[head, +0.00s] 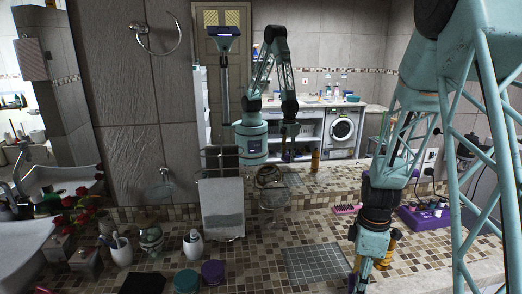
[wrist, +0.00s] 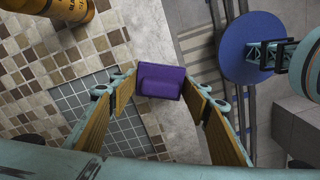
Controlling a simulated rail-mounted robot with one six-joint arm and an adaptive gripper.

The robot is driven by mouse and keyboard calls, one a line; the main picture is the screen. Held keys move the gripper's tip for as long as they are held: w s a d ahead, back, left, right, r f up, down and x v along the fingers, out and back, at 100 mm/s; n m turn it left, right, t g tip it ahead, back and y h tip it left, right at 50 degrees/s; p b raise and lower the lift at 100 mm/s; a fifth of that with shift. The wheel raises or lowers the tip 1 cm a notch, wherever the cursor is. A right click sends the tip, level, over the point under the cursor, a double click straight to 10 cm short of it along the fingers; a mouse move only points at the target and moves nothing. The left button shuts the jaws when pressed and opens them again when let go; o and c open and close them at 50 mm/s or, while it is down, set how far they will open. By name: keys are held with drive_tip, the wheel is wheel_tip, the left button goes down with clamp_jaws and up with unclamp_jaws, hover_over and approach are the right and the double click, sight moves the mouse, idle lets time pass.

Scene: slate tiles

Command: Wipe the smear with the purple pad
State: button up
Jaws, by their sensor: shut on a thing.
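The purple pad (wrist: 161,81) is held between the two fingertips of my gripper (wrist: 158,92) in the wrist view, over the pale counter edge beside a grey tiled patch (wrist: 112,118). In the head view my gripper (head: 362,274) points down at the lower right, just right of that grey patch (head: 312,262). The pad is hidden or too small to pick out there. I cannot make out the smear in either view. I cannot tell whether the pad touches the counter.
An amber bottle (wrist: 72,8) is at the wrist view's top left. In the head view a pink brush (head: 347,209) and purple tray (head: 424,217) lie behind my gripper. A purple-lidded jar (head: 213,271), teal-lidded jar (head: 186,281) and cups stand left. A towel rack (head: 222,208) stands behind.

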drive_tip(key=w+a+m, duration=0.1)
drive_tip(key=w+m, duration=0.1)
drive_tip(key=w+a+m+b, duration=0.1)
drive_tip(key=w+a+m, duration=0.1)
drive_tip(key=w, duration=0.1)
drive_tip(key=w+a+m, duration=0.1)
drive_tip(key=w+m, duration=0.1)
drive_tip(key=shift+w+a+f+m+b, duration=0.15)
drive_tip(key=shift+w+f+m+b, duration=0.15)
drive_tip(key=shift+f+m+b, duration=0.1)
drive_tip(key=w+a+m, duration=0.1)
drive_tip(key=w+a+m+b, duration=0.1)
drive_tip(key=w+m, duration=0.1)
drive_tip(key=shift+w+a, duration=0.25)
drive_tip(key=shift+a, duration=0.05)
drive_tip(key=shift+w+a+m+b, duration=0.45)
drive_tip(key=shift+w+a+m, duration=1.4)
drive_tip(key=shift+m, duration=0.45)
drive_tip(key=shift+d, duration=0.1)
